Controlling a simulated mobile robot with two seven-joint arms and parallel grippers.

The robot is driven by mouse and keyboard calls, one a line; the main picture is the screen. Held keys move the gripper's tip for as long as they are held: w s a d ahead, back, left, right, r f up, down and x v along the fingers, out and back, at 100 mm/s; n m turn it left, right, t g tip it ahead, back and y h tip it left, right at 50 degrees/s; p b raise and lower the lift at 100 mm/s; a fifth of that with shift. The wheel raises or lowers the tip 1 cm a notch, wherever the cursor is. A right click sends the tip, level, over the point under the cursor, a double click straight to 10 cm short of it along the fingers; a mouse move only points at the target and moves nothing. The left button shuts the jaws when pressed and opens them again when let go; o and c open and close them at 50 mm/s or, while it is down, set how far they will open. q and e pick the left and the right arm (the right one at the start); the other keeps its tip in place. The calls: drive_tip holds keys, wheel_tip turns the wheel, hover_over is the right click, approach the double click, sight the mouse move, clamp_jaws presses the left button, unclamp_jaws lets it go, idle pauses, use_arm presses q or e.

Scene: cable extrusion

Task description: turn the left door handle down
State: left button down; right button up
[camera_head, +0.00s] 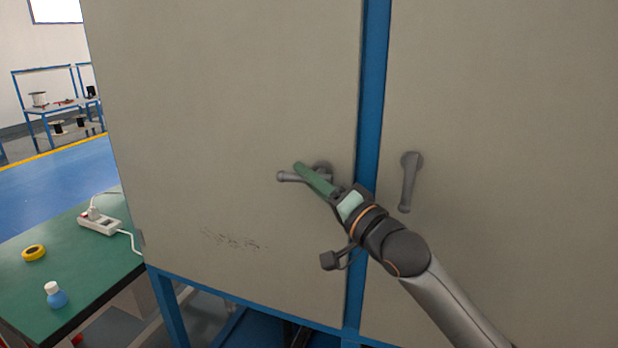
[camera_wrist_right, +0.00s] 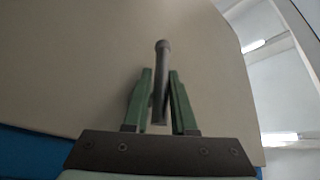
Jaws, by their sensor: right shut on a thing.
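The left door handle (camera_head: 290,177) is a grey lever on the left beige door (camera_head: 230,90). It lies about level, its free end pointing left. My right gripper (camera_head: 303,169) reaches it from the lower right, with green fingers around the lever. In the right wrist view the handle (camera_wrist_right: 162,52) runs between the two green fingers (camera_wrist_right: 160,85), and its end sticks out beyond them. The gripper is shut on it. The fingers partly hide the handle's pivot in the head view. My left gripper is not in view.
The right door's handle (camera_head: 409,182) hangs down, right of the blue post (camera_head: 371,90). A green table (camera_head: 85,255) at lower left holds a power strip (camera_head: 99,222), yellow tape (camera_head: 34,253) and a blue bottle (camera_head: 56,296). Open blue floor lies behind it.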

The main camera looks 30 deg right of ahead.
clamp_jaws()
drive_tip(key=shift+r, duration=0.2)
idle(0.8)
